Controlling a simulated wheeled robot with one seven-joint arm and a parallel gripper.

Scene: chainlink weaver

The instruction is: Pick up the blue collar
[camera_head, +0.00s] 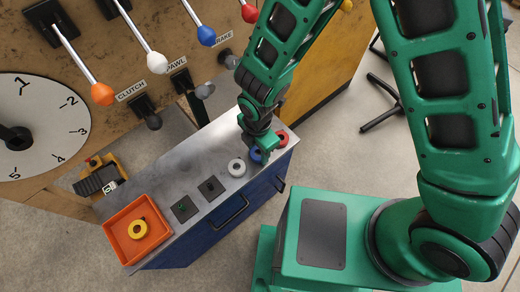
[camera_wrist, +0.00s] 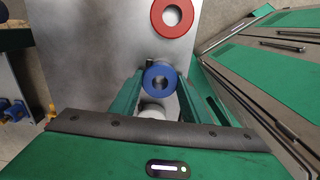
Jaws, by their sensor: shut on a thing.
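I cannot tell whether the collar touches the top or is lifted.
A red collar (camera_head: 281,138) lies just beyond, also in the wrist view (camera_wrist: 172,16). A white collar (camera_head: 237,167) lies to the left. Levers (camera_head: 150,60) rise behind.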

